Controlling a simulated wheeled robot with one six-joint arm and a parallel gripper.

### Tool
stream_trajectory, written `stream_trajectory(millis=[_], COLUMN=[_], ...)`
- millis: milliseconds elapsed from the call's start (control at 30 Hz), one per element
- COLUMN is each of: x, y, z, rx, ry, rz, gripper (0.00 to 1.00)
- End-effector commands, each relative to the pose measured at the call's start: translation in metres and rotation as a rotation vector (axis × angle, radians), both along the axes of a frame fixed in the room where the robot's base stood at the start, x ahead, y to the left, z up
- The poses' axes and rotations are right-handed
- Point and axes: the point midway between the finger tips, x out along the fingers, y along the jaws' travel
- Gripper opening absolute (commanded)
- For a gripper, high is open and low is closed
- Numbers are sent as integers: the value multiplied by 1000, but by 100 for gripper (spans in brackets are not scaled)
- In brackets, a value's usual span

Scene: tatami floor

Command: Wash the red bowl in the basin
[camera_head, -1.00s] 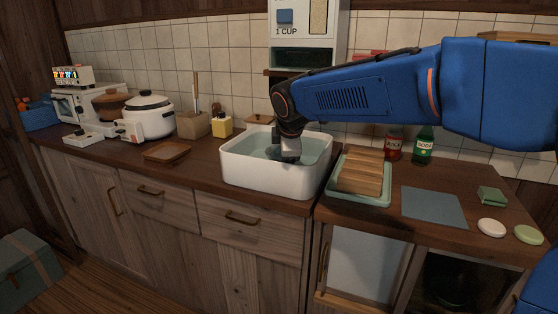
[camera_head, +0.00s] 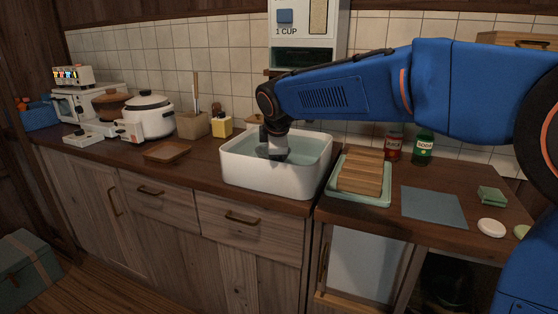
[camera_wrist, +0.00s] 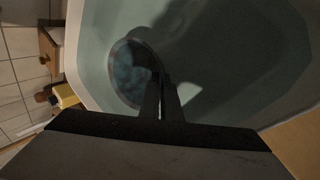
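The white basin (camera_head: 265,178) stands on the counter, with greenish water (camera_wrist: 225,95) in it. My gripper (camera_head: 278,152) points down into the basin. In the wrist view a round, dark bowl (camera_wrist: 128,75) with a bluish inside sits in the water; its red colour does not show clearly in this light. The two fingertips of my gripper (camera_wrist: 163,78) are close together at the bowl's right rim and look shut on it. In the head view the basin wall and gripper hide most of the bowl.
A green tray (camera_head: 350,197) with a wooden slatted rack (camera_head: 362,172) stands right of the basin. A blue-grey mat (camera_head: 433,207) and a green sponge (camera_head: 492,195) lie farther right. A yellow bottle (camera_head: 225,126) and a brown tray (camera_head: 167,152) are to the left.

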Motion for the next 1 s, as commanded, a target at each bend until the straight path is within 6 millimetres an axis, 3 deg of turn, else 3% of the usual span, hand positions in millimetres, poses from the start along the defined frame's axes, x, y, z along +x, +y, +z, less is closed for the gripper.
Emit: stream_trajectory(millis=[600,1000], x=[-15,-16], y=[-41,-43], z=[0,0], rx=[1,1], ry=[-1,-1], rz=[-1,1], gripper=[0,0])
